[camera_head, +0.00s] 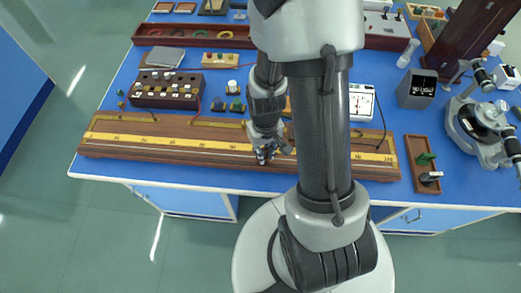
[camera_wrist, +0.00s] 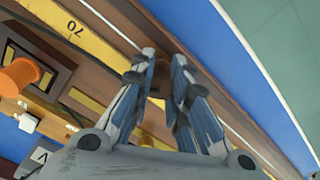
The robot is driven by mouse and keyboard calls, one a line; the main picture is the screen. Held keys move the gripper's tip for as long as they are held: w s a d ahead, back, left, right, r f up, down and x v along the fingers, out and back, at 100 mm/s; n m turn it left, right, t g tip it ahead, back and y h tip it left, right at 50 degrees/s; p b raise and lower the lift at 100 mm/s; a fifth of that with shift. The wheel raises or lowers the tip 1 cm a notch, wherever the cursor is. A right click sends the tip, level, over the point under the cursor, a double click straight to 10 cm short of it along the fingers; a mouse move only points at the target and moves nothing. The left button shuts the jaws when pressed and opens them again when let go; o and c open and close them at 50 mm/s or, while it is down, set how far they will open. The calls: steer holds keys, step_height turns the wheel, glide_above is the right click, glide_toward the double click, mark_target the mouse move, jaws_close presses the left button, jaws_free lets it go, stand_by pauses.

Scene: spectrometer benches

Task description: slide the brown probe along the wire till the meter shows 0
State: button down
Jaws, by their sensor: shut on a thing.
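The long brown wire board (camera_head: 110,152) with its yellow scale (camera_head: 160,141) lies along the front of the blue bench. A thin pale line, the wire, runs beside the scale. My gripper (camera_head: 266,155) is low over the front of the board, right of its middle. In the wrist view my gripper (camera_wrist: 160,62) is shut, its fingers a little apart, around a small brown piece (camera_wrist: 155,82), the probe, mostly hidden by the fingers. The scale mark 70 shows nearby. The white meter (camera_head: 361,103) stands behind the board, right of my arm; its reading is too small to tell.
A dark box with pale knobs (camera_head: 168,91) stands behind the board at left. A brown tray (camera_head: 423,183) lies off its right end. An orange knob (camera_wrist: 19,76) is close left of my gripper in the wrist view. My arm hides the board's middle right.

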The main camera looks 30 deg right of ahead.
steer(key=shift+s+d, duration=0.45)
steer(key=shift+d, duration=0.15)
steer(key=shift+d, duration=0.1)
steer(key=shift+s+f, duration=0.25)
steer(key=shift+s, duration=0.05)
stand_by(3.6)
steer(key=shift+s+d, duration=0.1)
steer(key=shift+s, duration=0.05)
stand_by(0.8)
steer(key=shift+s+d+r, duration=0.1)
steer(key=shift+d, duration=0.15)
stand_by(0.4)
steer(key=shift+f+b, duration=0.2)
steer(key=shift+b, duration=0.2)
stand_by(1.4)
